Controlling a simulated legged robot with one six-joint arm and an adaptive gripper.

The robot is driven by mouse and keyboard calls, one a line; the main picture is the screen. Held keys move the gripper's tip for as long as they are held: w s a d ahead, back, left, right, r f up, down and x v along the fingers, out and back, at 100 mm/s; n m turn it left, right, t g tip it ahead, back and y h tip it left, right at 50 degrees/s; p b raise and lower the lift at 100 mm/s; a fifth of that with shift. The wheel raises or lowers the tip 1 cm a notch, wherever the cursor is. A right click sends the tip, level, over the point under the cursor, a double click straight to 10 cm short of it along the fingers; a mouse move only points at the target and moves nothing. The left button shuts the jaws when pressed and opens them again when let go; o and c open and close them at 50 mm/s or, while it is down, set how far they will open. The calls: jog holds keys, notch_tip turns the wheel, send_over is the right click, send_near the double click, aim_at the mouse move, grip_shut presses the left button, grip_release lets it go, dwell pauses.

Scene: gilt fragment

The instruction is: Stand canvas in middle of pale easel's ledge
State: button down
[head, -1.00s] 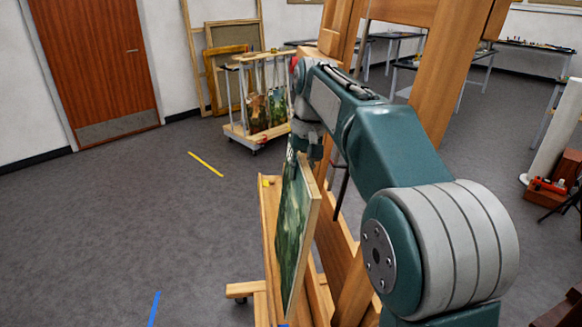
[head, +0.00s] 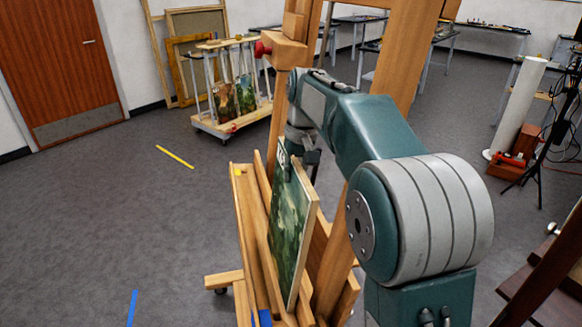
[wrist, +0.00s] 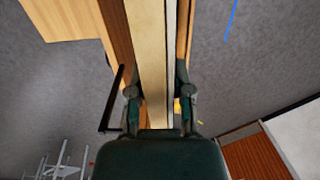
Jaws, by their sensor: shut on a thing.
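The canvas (head: 291,225), a green landscape painting with a pale wooden edge, is upright in the head view. My gripper (head: 301,146) holds it by its top part near the far corner. In the wrist view the canvas's pale edge (wrist: 155,50) runs between the two fingers of my gripper (wrist: 158,92), which are shut on it. The pale easel (head: 405,75) stands behind the canvas, partly hidden by my arm. Its long ledge (head: 243,225) runs below and to the left of the canvas. I cannot tell whether the canvas's bottom edge touches the ledge.
A blue mark (head: 264,317) and a yellow mark (head: 238,171) show on the ledge. A wheeled rack (head: 232,125) with paintings stands at the back. The floor to the left is clear, with tape strips. A dark wooden stand (head: 545,280) is at lower right.

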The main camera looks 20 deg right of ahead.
jog(key=shift+f, duration=0.15)
jog(key=shift+c, duration=2.2)
grip_release()
notch_tip(320, 180, up, 12)
jog(key=d, duration=0.1)
jog(key=shift+d+f, duration=0.15)
jog(key=shift+d, duration=0.1)
